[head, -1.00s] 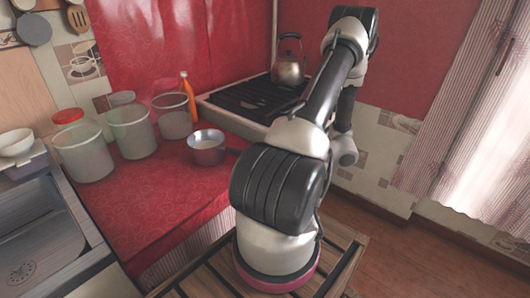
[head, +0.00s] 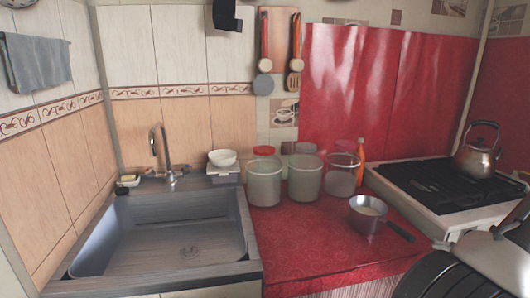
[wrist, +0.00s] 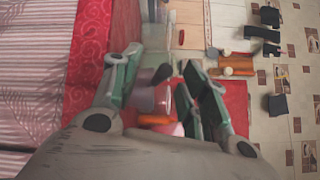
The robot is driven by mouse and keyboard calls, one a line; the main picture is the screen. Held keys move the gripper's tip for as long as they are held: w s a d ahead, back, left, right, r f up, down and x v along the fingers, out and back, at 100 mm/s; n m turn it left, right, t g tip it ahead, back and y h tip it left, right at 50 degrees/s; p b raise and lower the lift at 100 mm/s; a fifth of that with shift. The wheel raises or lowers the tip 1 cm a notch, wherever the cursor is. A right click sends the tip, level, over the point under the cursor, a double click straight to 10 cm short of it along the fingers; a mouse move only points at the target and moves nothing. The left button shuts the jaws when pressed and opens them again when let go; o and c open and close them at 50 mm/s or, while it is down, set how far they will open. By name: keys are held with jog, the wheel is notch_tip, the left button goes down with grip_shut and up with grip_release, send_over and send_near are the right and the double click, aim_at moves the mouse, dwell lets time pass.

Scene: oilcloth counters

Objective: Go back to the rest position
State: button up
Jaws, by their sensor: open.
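My gripper (wrist: 163,68) shows in the wrist view with its two fingers spread apart. Nothing is clearly held between them. Blurred counter items show between and beyond the fingers. In the head view my gripper is out of sight; only dark and pale links of my arm show at the lower right corner.
A saucepan (head: 368,216) stands on the red counter (head: 300,237), near several clear jars (head: 306,178) and an orange bottle (head: 361,155). A kettle (head: 476,152) sits on the stove (head: 425,184) at right. The sink (head: 165,240) is at left. The front of the counter is clear.

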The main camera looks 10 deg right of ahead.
jog(key=s+a+r+n+g+h, duration=0.1)
jog(key=a+r+n+g+h, duration=0.3)
jog(key=a+r, duration=0.5)
jog(key=s+a+r+n+g+h, duration=0.2)
jog(key=a+r+n+g+h, duration=0.3)
jog(key=r, duration=1.1)
jog(key=a+n+h, duration=0.3)
jog(key=a, duration=0.1)
jog(key=shift+s+a, duration=0.15)
jog(key=shift+a, duration=0.25)
